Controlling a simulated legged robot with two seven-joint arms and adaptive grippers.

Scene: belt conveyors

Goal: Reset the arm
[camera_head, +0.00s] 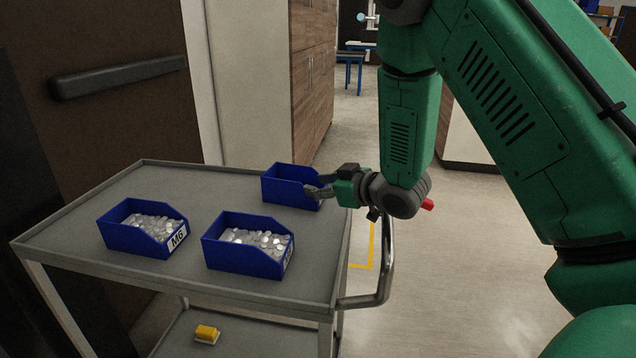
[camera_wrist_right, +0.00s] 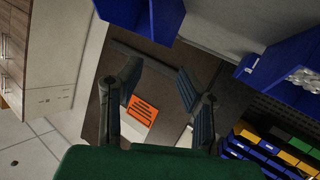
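My right gripper (camera_head: 316,191) is beside the right end of the rear blue bin (camera_head: 290,186), on the cart's far right part. In the right wrist view the gripper's two fingers (camera_wrist_right: 158,75) are spread apart with nothing between them. The rear bin (camera_wrist_right: 140,16) shows beyond the fingertips there. I cannot tell whether a finger touches it. My green right arm comes in from the upper right and is bent down toward the cart. My left gripper is not in view.
Two blue bins of shiny round pieces stand on the grey cart (camera_head: 80,216): a left one (camera_head: 130,240) labelled M6 and a front one (camera_head: 238,263). A yellow item (camera_head: 206,333) lies on the lower shelf. A metal handle (camera_head: 385,270) sticks out right. Open floor lies right.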

